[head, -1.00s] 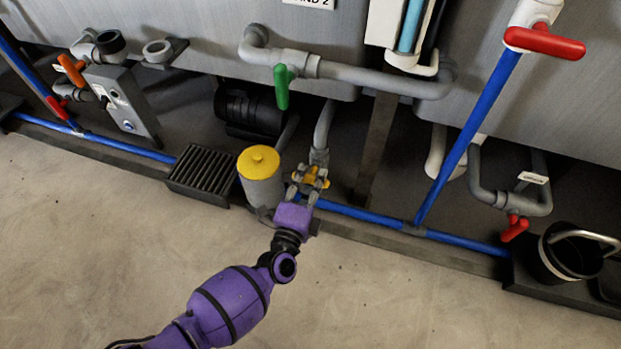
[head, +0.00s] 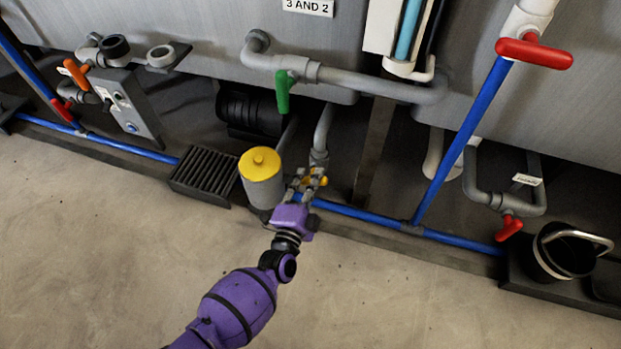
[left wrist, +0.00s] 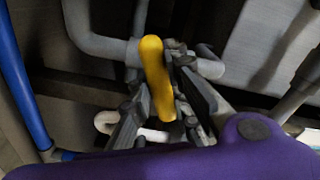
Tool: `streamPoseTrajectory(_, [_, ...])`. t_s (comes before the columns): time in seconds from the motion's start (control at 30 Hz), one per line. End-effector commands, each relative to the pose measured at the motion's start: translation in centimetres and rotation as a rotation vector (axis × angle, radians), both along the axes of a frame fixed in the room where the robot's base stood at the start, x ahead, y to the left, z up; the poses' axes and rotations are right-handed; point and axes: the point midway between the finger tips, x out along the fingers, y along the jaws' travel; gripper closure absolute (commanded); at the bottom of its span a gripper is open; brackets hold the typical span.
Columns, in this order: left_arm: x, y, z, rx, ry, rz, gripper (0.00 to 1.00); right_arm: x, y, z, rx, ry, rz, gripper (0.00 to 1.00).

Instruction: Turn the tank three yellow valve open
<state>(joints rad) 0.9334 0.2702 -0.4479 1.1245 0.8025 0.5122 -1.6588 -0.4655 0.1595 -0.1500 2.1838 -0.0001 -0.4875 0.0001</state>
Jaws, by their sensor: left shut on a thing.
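The yellow valve handle (left wrist: 155,75) stands between the two fingers of my left gripper (left wrist: 170,110) in the left wrist view, and the gripper is shut on it. In the head view the yellow valve (head: 318,180) is at the end of my left gripper (head: 304,190), which partly hides it. The valve sits low on a grey pipe (head: 321,140) below the tank, just right of a grey canister with a yellow lid (head: 260,163). My right gripper is not in view.
A blue pipe (head: 360,213) runs along the floor kerb close by. A green handle (head: 283,92) hangs above, and red handles (head: 534,53) are at right. A black bucket (head: 562,255) stands at lower right. The concrete floor in front is clear.

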Motion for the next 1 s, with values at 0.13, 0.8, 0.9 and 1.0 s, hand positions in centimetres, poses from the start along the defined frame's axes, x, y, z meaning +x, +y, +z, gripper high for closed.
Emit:
streamPoseTrajectory(0.13, [-0.08,-0.01,-0.07,-0.135,0.046,0.002,1.0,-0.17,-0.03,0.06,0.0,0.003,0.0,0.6])
streamPoseTrajectory(0.8, [-0.08,0.01,-0.15,-0.735,0.24,0.001,1.0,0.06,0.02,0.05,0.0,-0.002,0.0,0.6])
streamPoseTrajectory(0.9, [-0.08,0.01,-0.14,-0.814,0.265,0.002,1.0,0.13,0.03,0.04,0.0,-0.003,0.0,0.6])
streamPoseTrajectory(1.0, [-0.09,0.0,-0.15,-0.887,0.289,0.001,1.0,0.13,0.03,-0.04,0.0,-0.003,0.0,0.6])
